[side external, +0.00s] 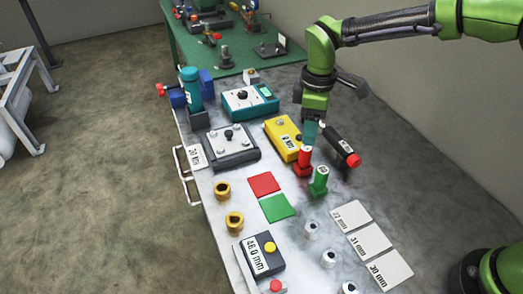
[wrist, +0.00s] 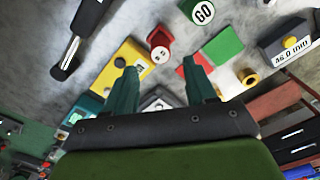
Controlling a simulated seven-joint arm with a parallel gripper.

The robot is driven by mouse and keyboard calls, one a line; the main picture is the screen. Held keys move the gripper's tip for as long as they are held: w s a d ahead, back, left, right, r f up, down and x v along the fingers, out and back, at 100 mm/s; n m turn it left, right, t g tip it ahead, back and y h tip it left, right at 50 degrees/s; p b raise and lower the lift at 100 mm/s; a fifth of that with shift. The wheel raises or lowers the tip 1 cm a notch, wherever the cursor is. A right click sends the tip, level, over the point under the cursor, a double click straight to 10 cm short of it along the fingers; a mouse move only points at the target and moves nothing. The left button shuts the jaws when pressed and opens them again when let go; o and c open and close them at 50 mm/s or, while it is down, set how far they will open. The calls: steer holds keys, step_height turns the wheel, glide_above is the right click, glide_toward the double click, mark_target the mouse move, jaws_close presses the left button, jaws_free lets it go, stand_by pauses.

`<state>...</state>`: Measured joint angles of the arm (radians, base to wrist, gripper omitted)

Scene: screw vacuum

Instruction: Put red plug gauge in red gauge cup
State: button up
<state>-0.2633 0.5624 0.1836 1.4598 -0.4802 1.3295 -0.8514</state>
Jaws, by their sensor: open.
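An upright red cylinder with a pale top, which looks like the red plug gauge (side external: 305,154), stands beside the yellow box. It widens into a red lower part (side external: 302,169); I cannot tell whether that is the red gauge cup. The red piece also shows in the wrist view (wrist: 159,38), beyond and between my fingertips. My gripper (side external: 311,132) is open and empty, just above and behind the red piece in the side view. In the wrist view its two teal fingers (wrist: 160,68) are spread apart.
A green piece (side external: 319,181) marked GO stands close to the red one. A black cylinder with a red end (side external: 341,147) lies to its right. The yellow box (side external: 283,138) is at its left. Flat red (side external: 264,184) and green (side external: 277,207) squares lie in front.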

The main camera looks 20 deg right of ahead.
step_height(320, 180, up, 2)
steer(key=shift+r, duration=0.1)
steer(key=s+d+r+m+t, duration=0.25)
steer(key=s+d+r, duration=0.2)
steer(key=r, duration=0.25)
steer(key=s+d+r+m+t+y, duration=0.1)
steer(key=s+d+m+t, duration=0.1)
steer(key=s+d+m, duration=0.3)
steer(key=s+d+r+m+t+y, duration=0.1)
steer(key=s+d+m, duration=0.4)
steer(key=s, duration=0.6)
steer(key=shift+d+r+m+t, duration=0.3)
steer(key=shift+m+t, duration=0.55)
steer(key=shift+m, duration=0.4)
